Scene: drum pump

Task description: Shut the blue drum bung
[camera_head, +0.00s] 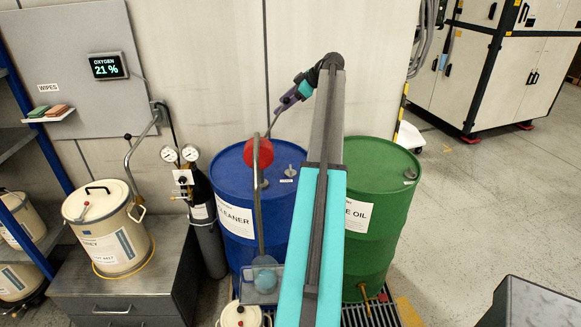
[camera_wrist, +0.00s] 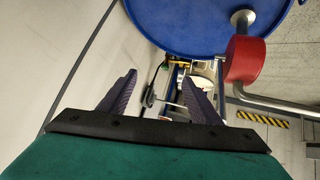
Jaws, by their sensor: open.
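The blue drum (camera_head: 232,190), labelled "CLEANER", stands against the back wall, partly hidden by my arm. A small grey fitting (camera_head: 290,171), which looks like its bung, sits on the lid right of the pump; I cannot tell whether it is shut. A red pump body (camera_head: 258,152) and its grey pipe rise from the lid. My gripper (camera_head: 280,111) is above the drum's back edge near the wall, apart from the fitting. In the wrist view my gripper (camera_wrist: 158,90) is open and empty, with the blue drum (camera_wrist: 185,25) and red pump (camera_wrist: 245,60) beyond it.
A green drum (camera_head: 385,230) stands right of the blue one, behind my arm. A gas cylinder (camera_head: 207,230) with gauges stands close left. The pump's pipe (camera_head: 257,215) hangs down in front of the blue drum. Floor at right is open.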

